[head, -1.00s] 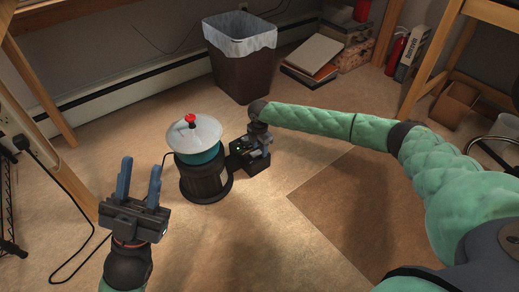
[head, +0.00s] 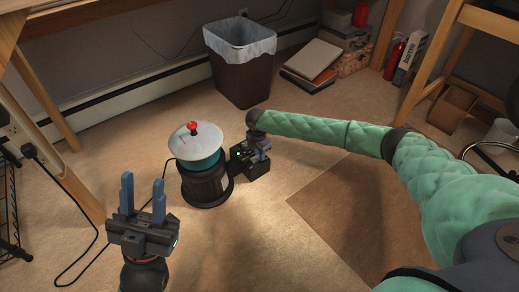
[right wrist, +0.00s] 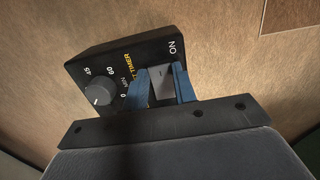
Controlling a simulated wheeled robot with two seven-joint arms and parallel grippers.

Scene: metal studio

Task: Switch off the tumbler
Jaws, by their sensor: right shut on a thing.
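The tumbler (head: 205,183) stands upright on the floor in the head view, with a dark ribbed body, a teal drum, a pale lid and a red knob. Its black timer box (head: 239,166) is beside it on the right, with a small green light lit. In the right wrist view the timer box (right wrist: 80,68) shows a round dial, timer print and the word ON. My right gripper (right wrist: 163,70) is shut on the grey switch (right wrist: 161,90), one blue finger on each side. It also shows at the box in the head view (head: 259,156). My left gripper (head: 143,187) is open and empty, left of and nearer than the tumbler.
A lined waste bin (head: 243,82) stands behind the tumbler. Books (head: 312,60) and boxes lie at the back. A wooden table leg (head: 60,165) and a black cable are at the left. The floor in front of the tumbler is clear.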

